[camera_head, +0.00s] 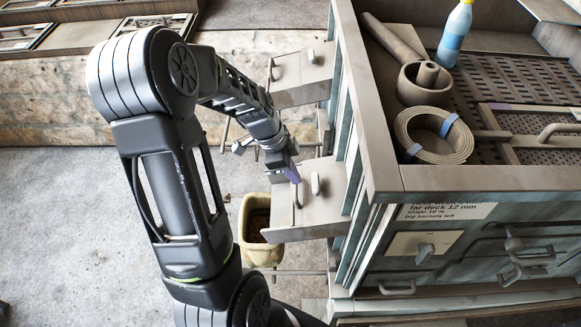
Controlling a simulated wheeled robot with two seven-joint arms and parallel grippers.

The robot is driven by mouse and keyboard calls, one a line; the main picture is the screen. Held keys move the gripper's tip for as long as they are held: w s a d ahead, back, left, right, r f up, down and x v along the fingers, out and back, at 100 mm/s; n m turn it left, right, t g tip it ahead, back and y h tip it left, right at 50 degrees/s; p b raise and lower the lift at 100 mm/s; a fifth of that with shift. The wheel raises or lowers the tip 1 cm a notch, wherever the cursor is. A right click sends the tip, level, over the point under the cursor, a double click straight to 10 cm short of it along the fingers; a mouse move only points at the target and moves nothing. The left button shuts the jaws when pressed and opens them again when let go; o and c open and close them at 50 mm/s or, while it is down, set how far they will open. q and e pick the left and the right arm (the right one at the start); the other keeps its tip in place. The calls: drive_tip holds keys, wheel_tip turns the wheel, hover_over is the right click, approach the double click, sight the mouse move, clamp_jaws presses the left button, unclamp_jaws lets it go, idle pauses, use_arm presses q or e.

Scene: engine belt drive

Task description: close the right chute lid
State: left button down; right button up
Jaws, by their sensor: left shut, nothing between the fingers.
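Two beige chutes stick out from the left side of the machine, one farther and one nearer. The nearer chute (318,208) has a flat sloping plate with a small upright pale handle (316,184). The farther chute (303,82) has a similar plate and handle. No label shows which one is the right chute, and how far either lid stands open is hard to tell. My left gripper (291,173) is shut and empty, pointing down at the left upper edge of the nearer chute. Whether it touches the plate is unclear. My right gripper is out of view.
A pale bucket (248,222) with dark contents stands on the floor below the nearer chute.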

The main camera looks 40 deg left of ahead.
use_arm(q)
drive_tip(key=x, duration=0.6)
drive_tip(key=s+a+f+b, duration=0.2)
drive_tip(key=s+a+b, duration=0.4)
drive_tip(key=a+b, duration=0.1)
drive_tip(key=shift+f+b, duration=0.35)
drive_tip(key=shift+a, duration=0.15)
drive_tip(key=shift+r, duration=0.1)
